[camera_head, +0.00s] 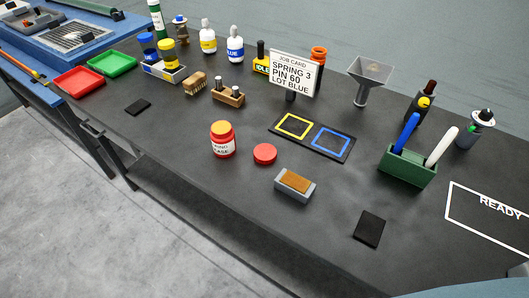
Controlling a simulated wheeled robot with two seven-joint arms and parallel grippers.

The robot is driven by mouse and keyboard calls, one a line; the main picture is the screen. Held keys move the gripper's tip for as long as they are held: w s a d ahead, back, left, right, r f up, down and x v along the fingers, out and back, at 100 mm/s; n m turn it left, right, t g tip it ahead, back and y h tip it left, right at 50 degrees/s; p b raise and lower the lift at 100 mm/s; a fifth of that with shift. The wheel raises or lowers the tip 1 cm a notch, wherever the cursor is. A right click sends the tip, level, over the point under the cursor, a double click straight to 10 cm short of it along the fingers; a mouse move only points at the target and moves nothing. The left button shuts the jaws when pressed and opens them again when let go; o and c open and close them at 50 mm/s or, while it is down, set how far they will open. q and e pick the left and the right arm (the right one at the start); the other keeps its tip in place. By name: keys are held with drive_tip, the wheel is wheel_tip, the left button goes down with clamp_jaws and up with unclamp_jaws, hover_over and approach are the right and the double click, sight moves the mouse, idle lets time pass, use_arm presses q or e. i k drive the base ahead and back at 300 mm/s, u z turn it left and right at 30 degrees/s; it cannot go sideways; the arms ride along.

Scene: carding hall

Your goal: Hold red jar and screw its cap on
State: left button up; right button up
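The red jar (222,147) stands upright on the dark bench near the middle of the view. It has a white label, partly readable as "ASE", and an orange-yellow top surface. A round red cap (265,154) lies on the bench just to the right of the jar, apart from it. Neither of my grippers shows in the head view. Nothing is holding the jar or the cap.
A grey block with a brown top (295,185) lies in front of the cap. A mat with yellow and blue squares (313,138) lies behind right. A green holder (407,168) stands at right. A job card (294,74) stands behind.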

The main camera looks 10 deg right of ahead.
sight(223, 133)
drive_tip(key=k, duration=1.3)
drive_tip(key=u, duration=0.7)
drive_tip(key=i, duration=1.1)
drive_tip(key=z, duration=0.55)
